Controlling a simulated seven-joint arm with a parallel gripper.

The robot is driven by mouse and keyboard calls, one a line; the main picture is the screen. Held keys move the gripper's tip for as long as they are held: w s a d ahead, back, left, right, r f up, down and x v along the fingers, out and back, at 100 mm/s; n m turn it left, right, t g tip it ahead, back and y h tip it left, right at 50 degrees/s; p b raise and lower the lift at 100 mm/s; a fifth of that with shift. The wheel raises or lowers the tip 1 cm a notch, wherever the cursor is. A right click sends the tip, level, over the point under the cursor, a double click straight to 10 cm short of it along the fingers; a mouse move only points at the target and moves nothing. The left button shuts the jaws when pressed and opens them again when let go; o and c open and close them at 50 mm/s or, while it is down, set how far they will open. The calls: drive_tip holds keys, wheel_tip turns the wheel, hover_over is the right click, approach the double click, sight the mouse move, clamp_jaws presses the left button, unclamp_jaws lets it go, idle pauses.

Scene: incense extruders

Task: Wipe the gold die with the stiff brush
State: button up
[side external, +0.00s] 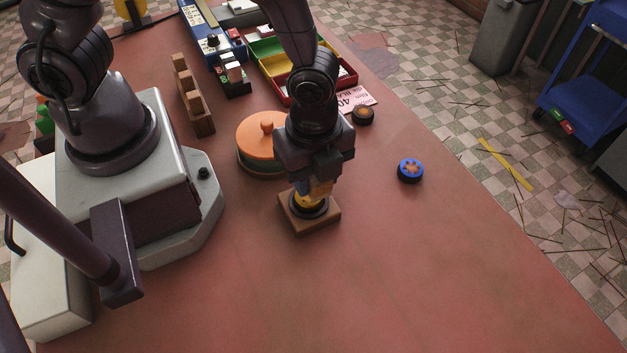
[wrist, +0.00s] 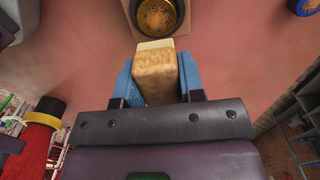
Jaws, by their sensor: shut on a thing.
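The gold die (side external: 304,203) sits in a dark ring on a square wooden block (side external: 318,226). It also shows at the top edge of the wrist view (wrist: 157,14), partly cut off. My gripper (wrist: 155,82) has blue fingers shut on the stiff brush (wrist: 155,75), a tan block with a pale end that points toward the die. In the side view my gripper (side external: 318,184) is directly above and just behind the die, hiding part of it and most of the brush. Whether the brush touches the die cannot be told.
A blue die (side external: 411,170) lies on open table to the right. A dark disc with a brown top (side external: 363,115) lies behind. An orange-lidded round container (side external: 258,142) stands close left of my gripper. A wooden rack (side external: 201,120) and a red tray (side external: 285,99) stand farther back. The front table is clear.

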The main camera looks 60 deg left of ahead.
drive_tip(key=shift+r, duration=1.6)
drive_tip(key=shift+w+a, duration=0.15)
drive_tip(key=shift+a, duration=0.15)
drive_tip(key=a+n, duration=0.1)
drive_tip(key=a, duration=0.2)
drive_tip(key=m, duration=0.1)
hover_over(363, 192)
drive_tip(key=f, duration=0.8)
drive_tip(key=shift+s+a+f, duration=0.15)
drive_tip(key=shift+s+f, duration=0.2)
drive_tip(key=shift+s, duration=0.05)
drive_tip(key=shift+w+f, duration=0.4)
drive_tip(key=shift+f, duration=1.6)
